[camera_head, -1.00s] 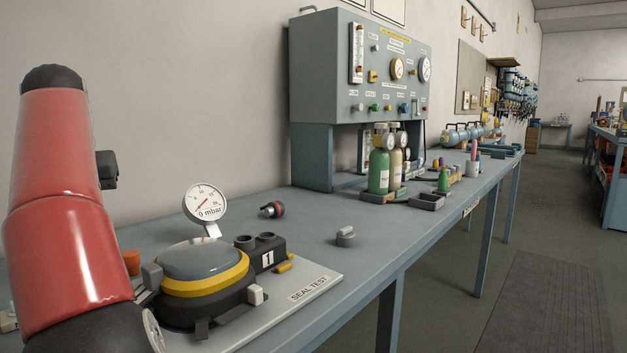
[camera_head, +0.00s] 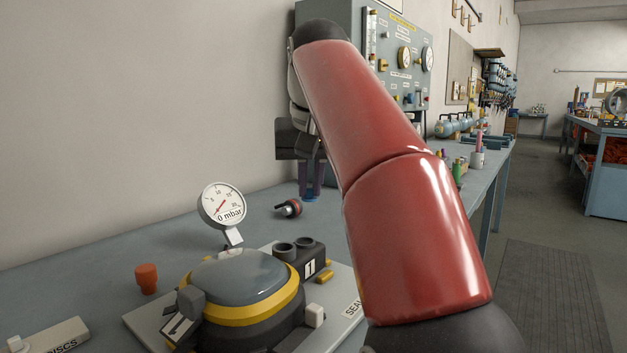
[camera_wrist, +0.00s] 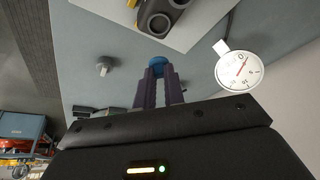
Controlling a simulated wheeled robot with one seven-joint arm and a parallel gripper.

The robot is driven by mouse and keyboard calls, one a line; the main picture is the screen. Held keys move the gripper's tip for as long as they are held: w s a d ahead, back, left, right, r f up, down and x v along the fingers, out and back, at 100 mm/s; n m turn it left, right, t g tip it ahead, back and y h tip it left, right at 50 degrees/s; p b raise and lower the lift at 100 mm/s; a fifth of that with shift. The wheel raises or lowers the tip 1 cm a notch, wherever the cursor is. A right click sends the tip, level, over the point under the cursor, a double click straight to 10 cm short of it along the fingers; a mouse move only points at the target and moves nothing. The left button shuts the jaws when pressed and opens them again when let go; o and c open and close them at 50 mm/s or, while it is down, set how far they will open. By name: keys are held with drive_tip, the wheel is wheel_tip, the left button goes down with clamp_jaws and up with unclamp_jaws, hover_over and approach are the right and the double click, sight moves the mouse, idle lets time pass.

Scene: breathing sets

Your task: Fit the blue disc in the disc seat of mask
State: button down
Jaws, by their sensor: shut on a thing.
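My gripper (camera_head: 311,185) points down over the bench, behind the mask and right of the gauge. Its purple fingers are shut on the blue disc (camera_wrist: 157,61), which shows at the fingertips in the wrist view; only a sliver shows in the head view. The mask (camera_head: 240,273), with a grey dome and yellow band, lies on the SEAL TEST plate (camera_head: 345,292), apart from the disc. I cannot make out the disc seat on it. A black block marked 1 (camera_head: 311,266) with two round openings sits at its far right side.
A 0 mbar gauge (camera_head: 222,204) stands behind the mask. A black and red fitting (camera_head: 288,208) lies near my fingers. An orange plug (camera_head: 147,278) and a DISCS holder (camera_head: 50,338) are at left. A grey knob (camera_wrist: 104,66) shows in the wrist view.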

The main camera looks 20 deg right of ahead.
drive_tip(key=shift+s+a+r, duration=0.1)
drive_tip(key=shift+s+a, duration=0.1)
drive_tip(key=shift+a, duration=0.25)
drive_tip(key=b, duration=0.5)
hover_over(304, 242)
drive_tip(key=s, duration=0.2)
drive_tip(key=f, duration=0.5)
drive_tip(key=shift+w+a+f, duration=0.1)
drive_tip(key=shift+w+f, duration=0.1)
drive_tip(key=shift+f, duration=0.15)
drive_tip(key=shift+p, duration=0.8)
idle(0.6)
drive_tip(key=shift+f+b, duration=0.8)
drive_tip(key=shift+f, duration=0.3)
drive_tip(key=c, duration=1.4)
unclamp_jaws()
drive_tip(key=p+v, duration=0.3)
drive_tip(key=v, duration=0.5)
